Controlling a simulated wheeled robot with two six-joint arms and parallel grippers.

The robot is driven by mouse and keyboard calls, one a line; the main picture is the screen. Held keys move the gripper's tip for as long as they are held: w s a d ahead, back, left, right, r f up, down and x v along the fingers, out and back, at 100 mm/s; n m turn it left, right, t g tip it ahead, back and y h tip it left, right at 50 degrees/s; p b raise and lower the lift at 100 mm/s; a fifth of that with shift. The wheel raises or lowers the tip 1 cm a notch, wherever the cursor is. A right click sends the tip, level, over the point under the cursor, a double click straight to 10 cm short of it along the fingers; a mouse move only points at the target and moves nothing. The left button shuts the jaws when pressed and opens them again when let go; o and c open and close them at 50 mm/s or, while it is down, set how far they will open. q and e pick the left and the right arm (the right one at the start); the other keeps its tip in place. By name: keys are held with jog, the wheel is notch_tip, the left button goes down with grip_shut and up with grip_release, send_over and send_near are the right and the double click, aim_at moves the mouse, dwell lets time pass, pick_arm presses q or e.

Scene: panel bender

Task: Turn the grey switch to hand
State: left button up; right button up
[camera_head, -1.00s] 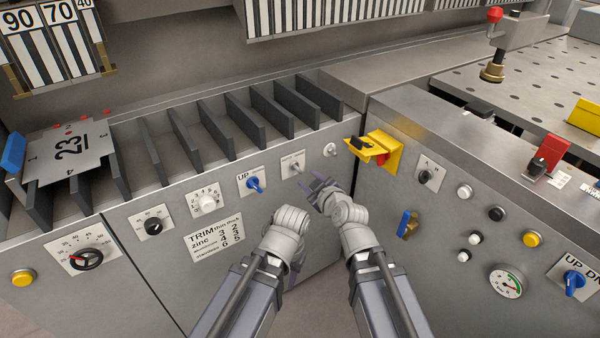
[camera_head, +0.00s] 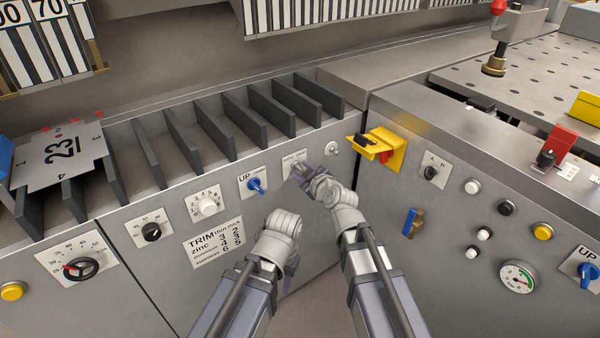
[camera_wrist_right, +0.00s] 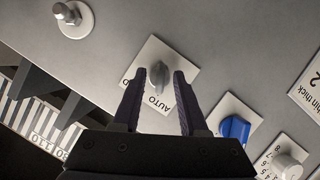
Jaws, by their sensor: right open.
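The grey switch (camera_wrist_right: 159,73) sits on a white plate in the right wrist view, with AUTO printed on the plate; other lettering is partly hidden by a finger. My right gripper (camera_wrist_right: 161,76) is open, with one finger on each side of the switch knob; I cannot tell whether they touch it. In the head view my right gripper (camera_head: 299,171) is at the switch plate (camera_head: 289,159) and covers part of it. My left gripper (camera_head: 289,263) is lower, in front of the panel; its fingers are mostly hidden behind its wrist.
A blue switch (camera_head: 257,186) and a white knob (camera_head: 207,206) are left of the grey switch. A small metal knob (camera_head: 332,148) and a yellow bracket (camera_head: 385,150) are to its right. Open slots with dark dividers lie above.

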grip_shut()
dwell(0.8)
jog(key=shift+d+m+g+y+p, duration=0.1)
jog(key=shift+m+g+y+p, duration=0.45)
jog(key=shift+m, duration=0.35)
jog(key=shift+w+m+g+y, duration=0.1)
jog(key=shift+m+g+y, duration=0.3)
jog(key=shift+m, duration=0.5)
jog(key=shift+d+m+g+y, duration=0.1)
jog(key=shift+m+g+y, duration=0.35)
jog(key=shift+m+y, duration=0.55)
jog(key=shift+m+g+y+b, duration=0.4)
jog(key=shift+m+b, duration=0.15)
jog(key=shift+m, duration=0.55)
